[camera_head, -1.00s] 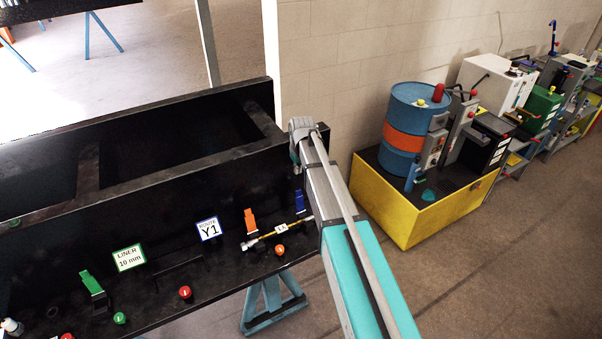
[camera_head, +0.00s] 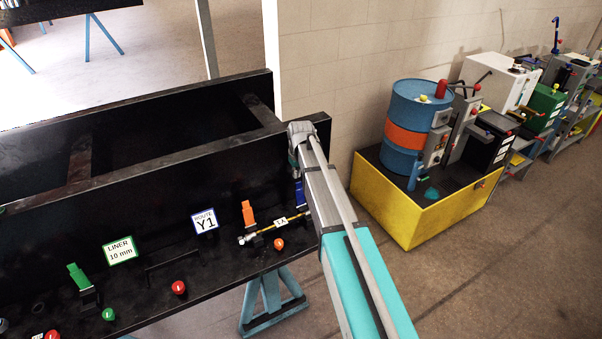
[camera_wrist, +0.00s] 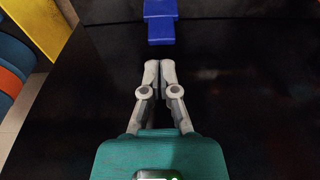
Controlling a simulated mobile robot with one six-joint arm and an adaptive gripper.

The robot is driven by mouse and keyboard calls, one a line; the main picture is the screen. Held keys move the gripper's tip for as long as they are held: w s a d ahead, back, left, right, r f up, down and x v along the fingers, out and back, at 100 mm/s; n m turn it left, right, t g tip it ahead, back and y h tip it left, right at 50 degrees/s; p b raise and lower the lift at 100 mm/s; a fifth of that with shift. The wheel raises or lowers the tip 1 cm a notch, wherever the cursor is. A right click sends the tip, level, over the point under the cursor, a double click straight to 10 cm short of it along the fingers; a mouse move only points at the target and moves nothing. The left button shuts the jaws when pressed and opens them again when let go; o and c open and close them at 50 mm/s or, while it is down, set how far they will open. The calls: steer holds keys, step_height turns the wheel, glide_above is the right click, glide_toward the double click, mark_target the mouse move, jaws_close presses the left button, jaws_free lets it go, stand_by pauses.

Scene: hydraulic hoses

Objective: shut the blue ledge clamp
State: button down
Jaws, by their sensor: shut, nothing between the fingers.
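The blue ledge clamp (camera_head: 299,193) is at the right end of the black ledge (camera_head: 215,262) in the head view. Its blue part seems to stand up, partly covered by my arm. In the wrist view the blue clamp (camera_wrist: 160,22) is at the top centre, just ahead of my fingertips. My gripper (camera_wrist: 159,66) is shut and empty, and a small dark gap shows between its tips and the clamp. I cannot tell the clamp's lever angle from the wrist view. My gripper is hidden behind my arm in the head view.
An orange clamp (camera_head: 249,213) and a tagged hose (camera_head: 270,231) are left of the blue clamp. A green clamp (camera_head: 79,277), a red knob (camera_head: 179,288) and a black handle (camera_head: 171,262) are farther left. A yellow bin (camera_head: 410,215) with a blue drum stands right of the bench.

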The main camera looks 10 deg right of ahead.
mark_target(300, 194)
steer(key=shift+w+f+b, duration=0.2)
steer(key=shift+f+b, duration=0.75)
steer(key=shift+f, duration=0.3)
